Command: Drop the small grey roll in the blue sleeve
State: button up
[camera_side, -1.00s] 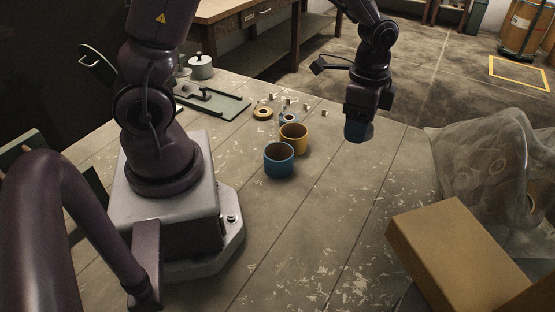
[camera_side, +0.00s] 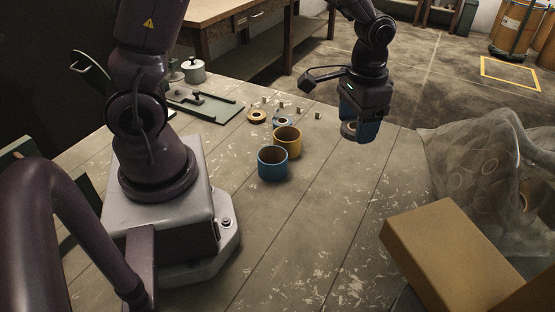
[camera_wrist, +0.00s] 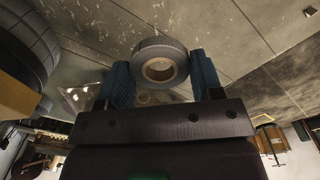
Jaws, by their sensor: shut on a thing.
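The small grey roll (camera_wrist: 148,52), with a pale inner core, is held between the two blue fingers of my gripper (camera_wrist: 161,64) in the wrist view. In the side view my gripper (camera_side: 358,127) is high over the table at right of centre, shut on the roll (camera_side: 348,130), which shows partly beside a finger. The blue sleeve (camera_side: 272,166), an open-topped cup shape, stands upright on the table, left of and nearer the camera than my gripper. My gripper is well apart from it.
A yellow sleeve (camera_side: 289,145) stands close behind the blue one. Behind these lie a yellowish roll (camera_side: 257,117), another grey roll (camera_side: 281,121) and several small pegs. A cardboard box (camera_side: 455,255) and a plastic-covered heap (camera_side: 485,165) are at right. The table front is clear.

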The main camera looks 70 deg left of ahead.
jog(key=shift+s+a+f+n, duration=1)
jog(key=shift+s+a+f, duration=1.1)
jog(key=shift+a+f, duration=0.1)
jog(key=shift+s+a+f+n, duration=1)
jog(key=shift+s+a+f, duration=1.1)
jog(key=shift+a, duration=0.1)
jog(key=shift+s+a+f+n, duration=1)
jog(key=shift+s+a+f, duration=1.1)
jog(key=shift+a+f, duration=0.1)
jog(key=o, duration=1.2)
jog(key=shift+c, duration=0.2)
